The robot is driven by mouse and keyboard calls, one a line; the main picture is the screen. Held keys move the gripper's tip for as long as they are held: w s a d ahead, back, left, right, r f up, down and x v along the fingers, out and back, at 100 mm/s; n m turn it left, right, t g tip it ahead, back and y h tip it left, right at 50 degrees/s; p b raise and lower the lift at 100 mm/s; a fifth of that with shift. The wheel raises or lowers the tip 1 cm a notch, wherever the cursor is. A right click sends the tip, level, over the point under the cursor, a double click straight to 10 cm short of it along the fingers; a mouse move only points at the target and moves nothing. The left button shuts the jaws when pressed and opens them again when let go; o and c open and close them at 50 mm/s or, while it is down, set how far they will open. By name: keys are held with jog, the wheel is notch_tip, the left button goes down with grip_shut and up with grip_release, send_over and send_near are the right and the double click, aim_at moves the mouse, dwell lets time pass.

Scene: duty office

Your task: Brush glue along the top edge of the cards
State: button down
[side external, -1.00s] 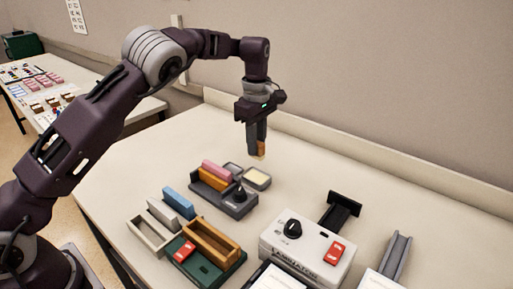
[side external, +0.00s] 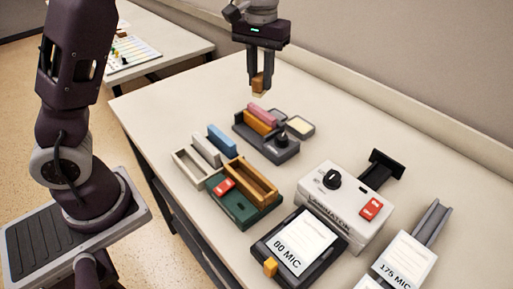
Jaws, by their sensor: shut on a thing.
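My gripper (side external: 261,86) points down near the back of the table, shut on a small tan brush (side external: 258,84) with a pale lower end. The brush is in the air, beyond a dark grey holder (side external: 283,152) in the picture. A pink block (side external: 262,112) and an orange block (side external: 259,122), which may be the cards, stand side by side in the holder. A shallow grey dish with a cream surface (side external: 300,125), possibly glue, lies at the holder's back right. I cannot tell how high the brush is above the table.
Blue (side external: 221,138) and light grey (side external: 206,149) blocks, a pale open tray (side external: 189,171) and a green unit (side external: 237,212) with an orange tray stand in front. A white laminator (side external: 335,215) is at right. Black (side external: 275,251) and white card packs lie nearest. The left back tabletop is clear.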

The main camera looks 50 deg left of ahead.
jog(key=w+a, duration=0.3)
jog(key=a, duration=0.5)
jog(key=f, duration=0.5)
jog(key=d+f, duration=0.1)
jog(key=f, duration=0.1)
jog(key=shift+s+f, duration=0.1)
jog(key=shift+f, duration=0.3)
jog(key=shift+d, duration=5.2)
jog(key=a, duration=1.1)
jog(key=shift+a+r, duration=0.25)
jog(key=shift+a, duration=0.15)
notch_tip(320, 180, up, 8)
jog(key=shift+f, duration=0.1)
